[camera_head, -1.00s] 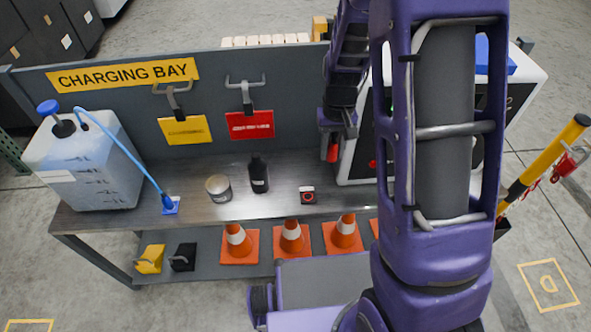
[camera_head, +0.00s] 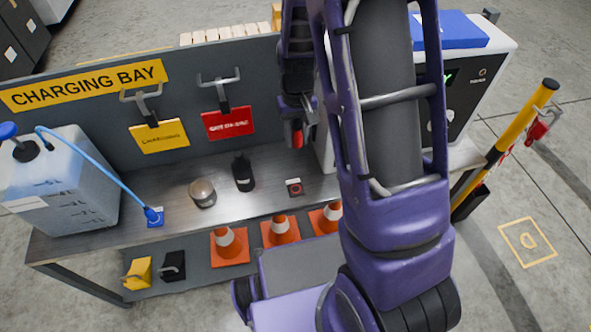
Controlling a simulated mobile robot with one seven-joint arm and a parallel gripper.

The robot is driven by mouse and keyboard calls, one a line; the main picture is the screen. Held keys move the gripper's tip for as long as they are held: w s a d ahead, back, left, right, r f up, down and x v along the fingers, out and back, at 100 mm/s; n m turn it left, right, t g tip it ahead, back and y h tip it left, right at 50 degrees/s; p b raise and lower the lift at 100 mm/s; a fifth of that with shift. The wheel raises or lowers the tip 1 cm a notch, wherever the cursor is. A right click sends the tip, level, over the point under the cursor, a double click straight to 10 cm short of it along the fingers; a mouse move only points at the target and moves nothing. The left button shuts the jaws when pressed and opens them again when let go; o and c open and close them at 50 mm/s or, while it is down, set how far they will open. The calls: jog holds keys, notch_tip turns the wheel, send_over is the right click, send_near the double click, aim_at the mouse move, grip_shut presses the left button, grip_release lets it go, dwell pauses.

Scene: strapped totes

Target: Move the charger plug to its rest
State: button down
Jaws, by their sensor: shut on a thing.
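My gripper (camera_head: 297,132) hangs above the back of the bench, in front of the charger cabinet's left side. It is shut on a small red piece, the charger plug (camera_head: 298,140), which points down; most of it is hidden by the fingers. The white charger cabinet (camera_head: 498,62) with a dark front and a green display stands at the bench's right end, partly hidden by my arm. A small dark block with a red ring (camera_head: 294,187) lies on the bench below my gripper. I cannot make out which part is the plug's rest.
The bench (camera_head: 120,222) carries a jug (camera_head: 70,185) with a blue hose, a tin (camera_head: 202,192) and a black bottle (camera_head: 243,172). Yellow (camera_head: 160,137) and red (camera_head: 228,123) tags hang behind. Orange cones (camera_head: 280,232) stand below. A yellow post (camera_head: 525,115) rises at right.

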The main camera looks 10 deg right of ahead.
jog(key=b, duration=0.5)
send_over(296, 189)
notch_tip(296, 189, down, 15)
jog(key=shift+s, duration=0.1)
jog(key=shift+f, duration=0.1)
jog(key=shift+a+f+b, duration=0.1)
jog(key=shift+f+b, duration=2.05)
jog(key=shift+f, duration=0.65)
jog(key=shift+f+b, duration=0.3)
jog(key=shift+f, duration=0.25)
jog(key=shift+c, duration=2.3)
grip_release()
notch_tip(296, 189, up, 17)
jog(key=p, duration=0.3)
jog(key=shift+r, duration=0.15)
